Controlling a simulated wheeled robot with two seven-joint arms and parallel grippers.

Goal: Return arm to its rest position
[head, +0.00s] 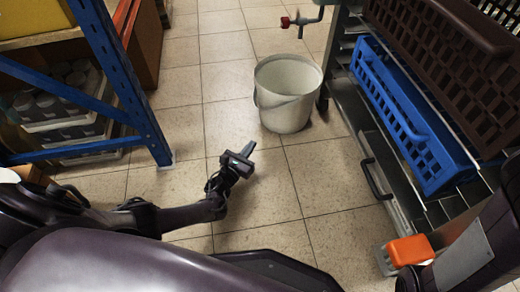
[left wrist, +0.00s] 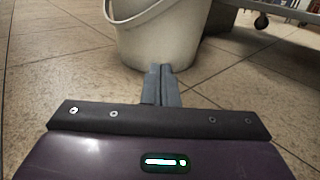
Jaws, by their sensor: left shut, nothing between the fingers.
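My left gripper (head: 245,156) reaches out from the left over the tiled floor in the head view. Its two grey fingers are together and empty, and they also show in the left wrist view (left wrist: 160,85). In the head view the gripper is in front of a white bucket (head: 288,95) and apart from it. My right gripper is not in view.
A blue rack (head: 125,75) with trays of jars stands at the left. At the right is a metal cart (head: 375,165) carrying a blue crate (head: 410,120) and a brown crate (head: 450,45). Tiled floor lies open between rack and bucket.

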